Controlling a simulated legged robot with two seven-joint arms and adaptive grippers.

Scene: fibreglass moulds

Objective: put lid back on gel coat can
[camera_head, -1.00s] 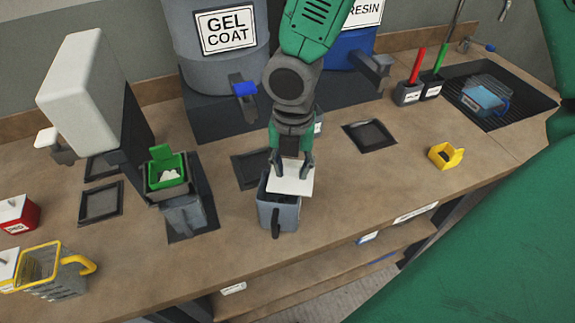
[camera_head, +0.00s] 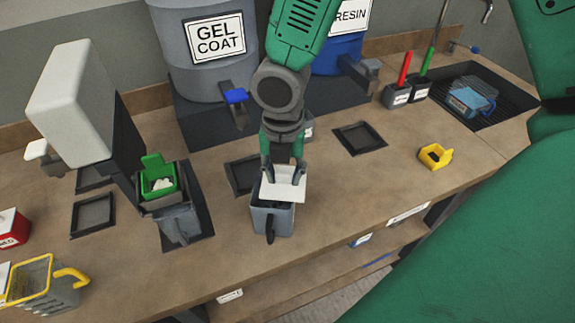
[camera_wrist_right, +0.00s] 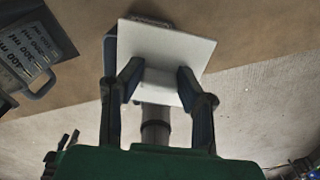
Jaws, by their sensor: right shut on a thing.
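A white square lid (camera_head: 281,188) is in my right gripper (camera_head: 283,172), whose fingers are shut on it from above. The lid is over the top of a grey square can (camera_head: 272,221) with a dark handle at the front of the bench. Part of the can's dark opening shows left of the lid, so it is a little off to the right. I cannot tell whether the lid touches the rim. The right wrist view shows the lid (camera_wrist_right: 176,48) beyond the gripper fingers (camera_wrist_right: 158,85), hiding most of the can. My left gripper is not in view.
A grey drum labelled GEL COAT (camera_head: 215,35) and a blue RESIN drum (camera_head: 340,50) stand behind.

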